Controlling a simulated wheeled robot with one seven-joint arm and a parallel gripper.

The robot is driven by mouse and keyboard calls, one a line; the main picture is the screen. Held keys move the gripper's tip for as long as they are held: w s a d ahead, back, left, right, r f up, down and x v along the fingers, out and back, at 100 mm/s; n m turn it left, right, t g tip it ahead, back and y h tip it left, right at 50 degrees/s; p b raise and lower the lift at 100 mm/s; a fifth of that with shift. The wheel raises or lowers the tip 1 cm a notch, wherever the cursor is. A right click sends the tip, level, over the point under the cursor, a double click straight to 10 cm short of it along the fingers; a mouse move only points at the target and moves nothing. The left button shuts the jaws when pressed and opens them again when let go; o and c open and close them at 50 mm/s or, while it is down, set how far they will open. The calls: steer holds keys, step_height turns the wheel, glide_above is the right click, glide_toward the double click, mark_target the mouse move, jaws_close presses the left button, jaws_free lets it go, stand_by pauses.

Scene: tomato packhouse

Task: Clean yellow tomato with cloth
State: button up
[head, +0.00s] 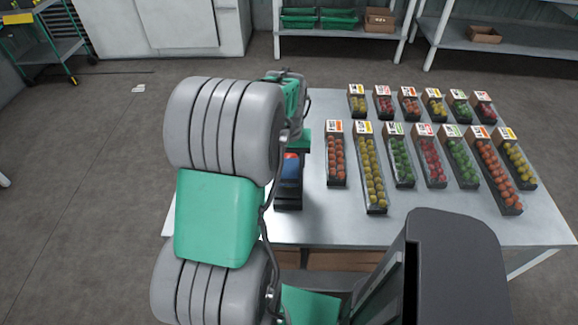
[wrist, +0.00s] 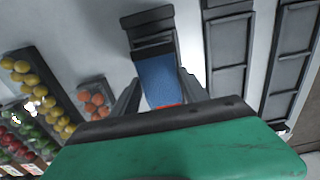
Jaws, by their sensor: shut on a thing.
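The blue cloth (wrist: 155,70) shows between my gripper's fingers (wrist: 162,88) in the wrist view, with a red edge nearest my palm. My gripper is shut on this cloth, at a narrow dark holder (wrist: 152,20) on the table. In the head view the cloth (head: 291,172) shows small beside my arm, over the dark holder (head: 288,203); my arm hides most of the gripper there. Yellow tomatoes (head: 371,170) fill a long dark tray right of the gripper, and also show at the left of the wrist view (wrist: 35,85). I cannot tell which one is meant.
The white table (head: 328,225) carries two rows of labelled trays with red, orange, green and yellow tomatoes on the right. Empty dark trays (wrist: 228,58) lie right of the holder in the wrist view. Bare tabletop lies in front of the tomato trays.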

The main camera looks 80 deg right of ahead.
steer(key=shift+w+d+f, duration=0.15)
steer(key=shift+w+d, duration=0.05)
steer(key=shift+d, duration=0.6)
steer(key=shift+s+a+p, duration=0.15)
steer(key=shift+s+a, duration=0.1)
steer(key=shift+a, duration=0.85)
steer(key=shift+s+a+p, duration=0.15)
steer(key=shift+s+a, duration=0.1)
steer(key=shift+a, duration=0.85)
steer(key=shift+w+d+f, duration=0.1)
steer(key=shift+w+d, duration=0.1)
steer(key=shift+d, duration=0.75)
steer(key=shift+w+d, duration=0.15)
steer(key=shift+d, duration=0.5)
steer(key=shift+w+d, duration=0.15)
steer(key=shift+d, duration=0.45)
